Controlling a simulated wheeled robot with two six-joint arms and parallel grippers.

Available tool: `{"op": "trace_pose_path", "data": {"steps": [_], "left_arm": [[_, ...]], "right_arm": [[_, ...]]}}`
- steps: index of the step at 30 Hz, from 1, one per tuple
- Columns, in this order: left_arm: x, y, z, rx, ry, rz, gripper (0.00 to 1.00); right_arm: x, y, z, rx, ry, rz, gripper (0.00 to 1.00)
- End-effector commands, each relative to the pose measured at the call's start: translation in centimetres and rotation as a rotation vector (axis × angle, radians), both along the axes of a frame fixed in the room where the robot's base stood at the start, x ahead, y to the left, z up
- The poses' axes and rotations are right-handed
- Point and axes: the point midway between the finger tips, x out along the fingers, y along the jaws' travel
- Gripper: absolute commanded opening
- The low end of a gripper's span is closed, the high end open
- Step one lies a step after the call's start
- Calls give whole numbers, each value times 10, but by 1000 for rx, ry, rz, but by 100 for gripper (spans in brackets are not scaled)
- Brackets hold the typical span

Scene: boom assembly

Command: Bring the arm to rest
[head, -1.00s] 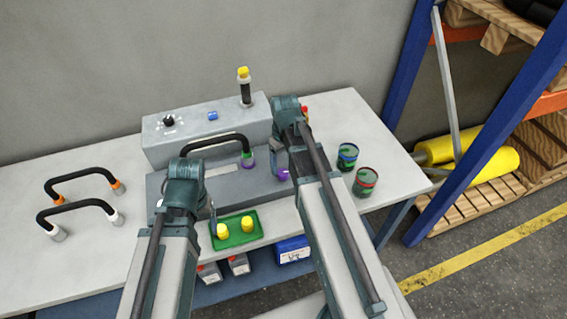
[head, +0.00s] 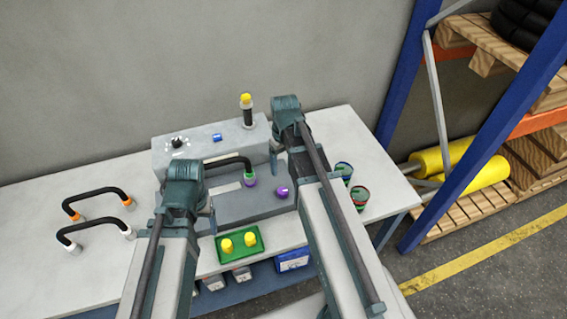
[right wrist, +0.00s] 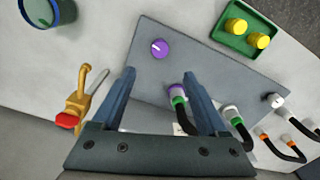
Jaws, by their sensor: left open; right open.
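My right gripper (right wrist: 158,80) is open and empty above the grey sloped panel (head: 225,208), with the purple knob (right wrist: 160,48) beyond its fingertips. In the head view the purple knob (head: 282,192) stands clear of that gripper, right of a black hose (head: 228,161) with a purple and green end fitting (head: 250,180). My left gripper (head: 212,214) is open, low over the panel's left front and partly hidden by its own arm. The grey box (head: 200,152) behind carries a black dial (head: 179,143), a blue switch (head: 217,137) and a yellow-topped black lever (head: 246,110).
A green tray (head: 262,248) with two yellow caps lies at the table's front. Two black hoses (head: 95,191) lie left. A brass valve with a red end (right wrist: 75,105) stands beside the right gripper. The table's left part is mostly clear.

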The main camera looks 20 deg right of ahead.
Motion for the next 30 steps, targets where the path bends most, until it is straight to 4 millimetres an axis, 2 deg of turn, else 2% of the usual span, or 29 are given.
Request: {"op": "trace_pose_path", "data": {"steps": [8,11,14,18,21,25,30], "left_arm": [[0,0,0,0,0,0,77],[0,0,-7,0,0,-1,77],[0,0,-25,0,0,-2,77],[0,0,-53,1,0,-5,77],[0,0,-70,1,0,-7,77],[0,0,-83,2,0,-9,77],[0,0,-89,2,0,-10,77]], "right_arm": [[0,0,0,0,0,0,77],[-6,11,-7,-4,3,7,77],[-24,43,-25,-20,11,20,77],[-63,98,-53,-56,23,40,77],[-90,129,-69,-81,26,48,77],[-116,155,-82,-107,25,54,77],[-131,168,-88,-124,22,55,77]]}}
